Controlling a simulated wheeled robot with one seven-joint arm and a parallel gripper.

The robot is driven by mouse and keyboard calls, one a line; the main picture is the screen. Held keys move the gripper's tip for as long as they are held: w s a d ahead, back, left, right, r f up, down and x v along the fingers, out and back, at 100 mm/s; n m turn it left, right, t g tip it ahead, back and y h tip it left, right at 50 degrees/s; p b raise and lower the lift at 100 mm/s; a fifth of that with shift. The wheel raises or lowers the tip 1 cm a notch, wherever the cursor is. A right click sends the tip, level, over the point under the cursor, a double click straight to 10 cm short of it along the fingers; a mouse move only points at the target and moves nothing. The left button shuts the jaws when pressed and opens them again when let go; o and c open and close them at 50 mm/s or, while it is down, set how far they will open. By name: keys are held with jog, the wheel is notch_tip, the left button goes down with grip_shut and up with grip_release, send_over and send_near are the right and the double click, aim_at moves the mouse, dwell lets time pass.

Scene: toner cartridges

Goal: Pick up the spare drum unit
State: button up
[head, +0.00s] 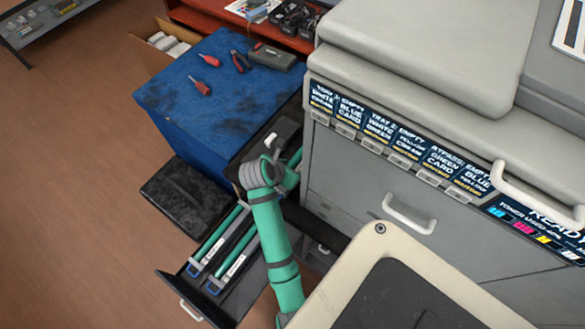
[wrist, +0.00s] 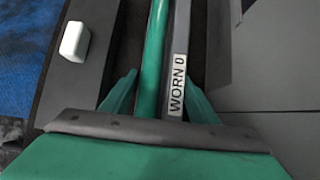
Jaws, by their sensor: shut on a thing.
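My gripper (wrist: 162,82) has a green finger on each side of a drum unit (wrist: 153,45) and is shut on it. This unit has a green roller and a grey strip with a white label reading "WORN 0", the rest cut off behind the gripper. In the head view my arm covers most of the gripper and the held unit. Two more units with green rollers, a left one (head: 215,235) and a right one (head: 241,258), lie in the open drawer (head: 168,284), left of my arm. Their labels are too small to read.
The grey printer (head: 340,175) stands close on the right. A blue-topped cabinet (head: 175,95) holds screwdrivers, pliers and a dark case (head: 273,58). A black box (head: 187,198) sits on the floor left of the drawer. A white handle (wrist: 75,41) is near the gripper.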

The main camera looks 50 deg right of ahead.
jog(key=shift+r, duration=0.15)
jog(key=shift+r, duration=3.4)
